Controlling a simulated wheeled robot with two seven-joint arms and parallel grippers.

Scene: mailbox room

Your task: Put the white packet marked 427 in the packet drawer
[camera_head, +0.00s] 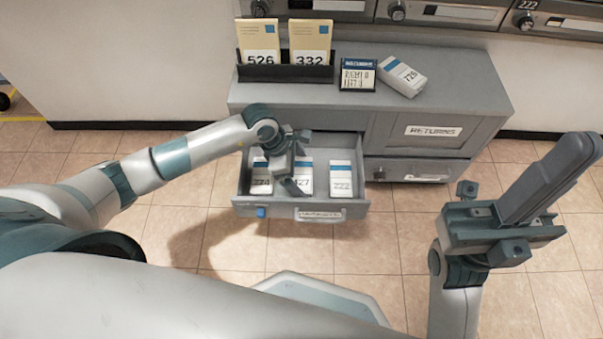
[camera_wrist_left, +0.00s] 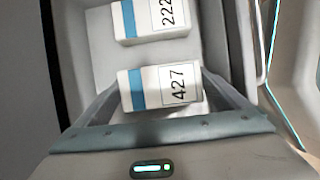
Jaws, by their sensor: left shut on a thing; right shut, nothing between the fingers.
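The white packet marked 427 (camera_head: 306,181), with a blue band, is inside the open drawer (camera_head: 361,178) of the grey cabinet. It stands between two other white packets. My left gripper (camera_head: 291,180) reaches down into the drawer and is shut on it, partly covering it in the head view. In the left wrist view the packet 427 (camera_wrist_left: 152,88) lies between the two fingers, its label facing the camera. Whether it rests on the drawer floor I cannot tell. My right gripper (camera_head: 577,150) is shut and empty, away from the cabinet at the right.
A packet marked 222 (camera_head: 341,180) stands right of it; another packet (camera_head: 261,178) stands left. On the cabinet top are a holder with envelopes 526 (camera_head: 260,42) and 332 (camera_head: 311,42), a small dark sign (camera_head: 357,75) and a white packet (camera_head: 402,76). A RETURNS panel (camera_head: 433,131) is at right.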

